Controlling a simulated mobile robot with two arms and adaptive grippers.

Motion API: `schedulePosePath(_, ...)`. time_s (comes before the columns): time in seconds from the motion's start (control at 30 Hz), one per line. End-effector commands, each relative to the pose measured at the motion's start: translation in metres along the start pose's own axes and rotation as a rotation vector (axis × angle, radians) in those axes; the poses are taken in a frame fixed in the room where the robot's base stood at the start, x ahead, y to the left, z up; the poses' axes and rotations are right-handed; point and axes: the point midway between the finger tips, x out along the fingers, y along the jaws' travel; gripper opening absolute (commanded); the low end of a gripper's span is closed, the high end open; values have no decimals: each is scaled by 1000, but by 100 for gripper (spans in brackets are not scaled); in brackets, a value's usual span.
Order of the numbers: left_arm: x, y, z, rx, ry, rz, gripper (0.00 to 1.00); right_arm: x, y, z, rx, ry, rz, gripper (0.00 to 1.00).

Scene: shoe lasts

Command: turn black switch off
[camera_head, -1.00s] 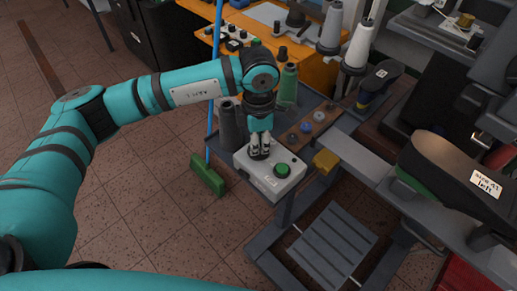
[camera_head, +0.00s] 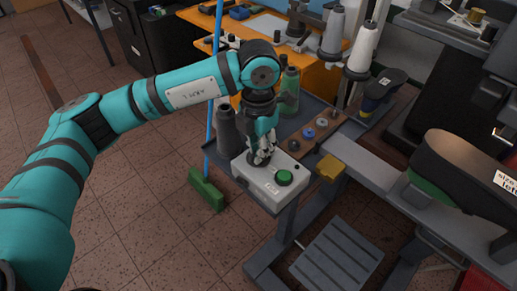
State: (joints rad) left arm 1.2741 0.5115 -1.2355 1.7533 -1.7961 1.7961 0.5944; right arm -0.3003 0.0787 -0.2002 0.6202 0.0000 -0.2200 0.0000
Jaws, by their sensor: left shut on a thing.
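A white switch box (camera_head: 264,190) with a round green button (camera_head: 284,177) stands on the corner of the grey bench. The black switch (camera_head: 257,163) is on the box top, left of the green button, and mostly hidden by my fingers. My left gripper (camera_head: 262,157) reaches down from above and is shut on the black switch. The switch's exact setting cannot be made out. My right gripper is not in view.
A dark cone (camera_head: 227,132) and a green bottle (camera_head: 289,92) stand behind the box. Several small spools sit on a wooden board (camera_head: 322,118). A yellow block (camera_head: 330,168) is to the right. A green broom head (camera_head: 206,190) is at the left on open floor.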

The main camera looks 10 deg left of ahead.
Motion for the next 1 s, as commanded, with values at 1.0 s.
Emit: schedulePosePath(1.0, -13, 0, 1, -9, -5, 1, 34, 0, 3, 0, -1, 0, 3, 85)
